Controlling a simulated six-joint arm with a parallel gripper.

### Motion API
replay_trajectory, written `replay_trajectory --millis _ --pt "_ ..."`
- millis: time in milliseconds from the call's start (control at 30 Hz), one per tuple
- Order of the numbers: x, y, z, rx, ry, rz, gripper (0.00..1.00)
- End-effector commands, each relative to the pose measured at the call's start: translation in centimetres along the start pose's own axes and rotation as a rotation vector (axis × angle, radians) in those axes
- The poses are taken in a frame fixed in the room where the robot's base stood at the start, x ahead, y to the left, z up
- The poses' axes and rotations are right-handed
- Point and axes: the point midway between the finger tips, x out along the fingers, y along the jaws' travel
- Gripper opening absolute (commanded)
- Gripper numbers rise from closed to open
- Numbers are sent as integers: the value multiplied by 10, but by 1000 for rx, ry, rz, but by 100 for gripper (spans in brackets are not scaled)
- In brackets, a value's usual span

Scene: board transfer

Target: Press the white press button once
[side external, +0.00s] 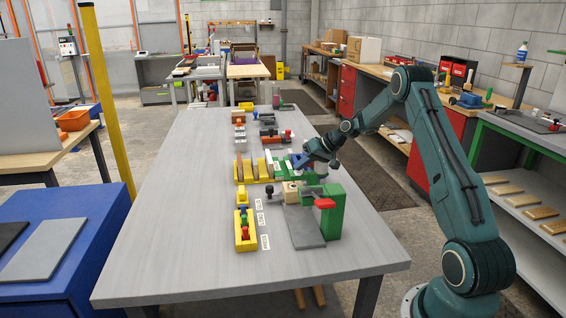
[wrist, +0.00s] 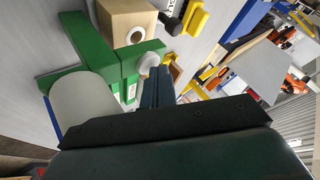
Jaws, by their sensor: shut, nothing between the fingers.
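In the wrist view, a small round white button (wrist: 148,61) stands on a green fixture (wrist: 92,52). My gripper (wrist: 163,72) is shut and empty, its blue fingers close beside the button on the right. I cannot tell whether the fingertips touch the button or whether it is pressed in. In the side external view, my gripper (side external: 298,160) is low over the middle of the grey table, among the workpieces. The white button cannot be made out there.
A large white cylinder (wrist: 83,98) stands left of my fingers, and a tan block with a white ring (wrist: 124,20) lies beyond. On the table (side external: 178,230), a green stand with a red top (side external: 333,212) and a yellow tray (side external: 245,242) are nearer the camera. The table's front is clear.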

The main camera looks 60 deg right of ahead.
Motion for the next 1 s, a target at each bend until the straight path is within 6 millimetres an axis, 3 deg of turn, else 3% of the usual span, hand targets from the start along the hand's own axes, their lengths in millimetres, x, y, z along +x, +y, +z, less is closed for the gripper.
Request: replay_trajectory --millis 1000 --pt "-13 -9 -9 1 -1 0 0"
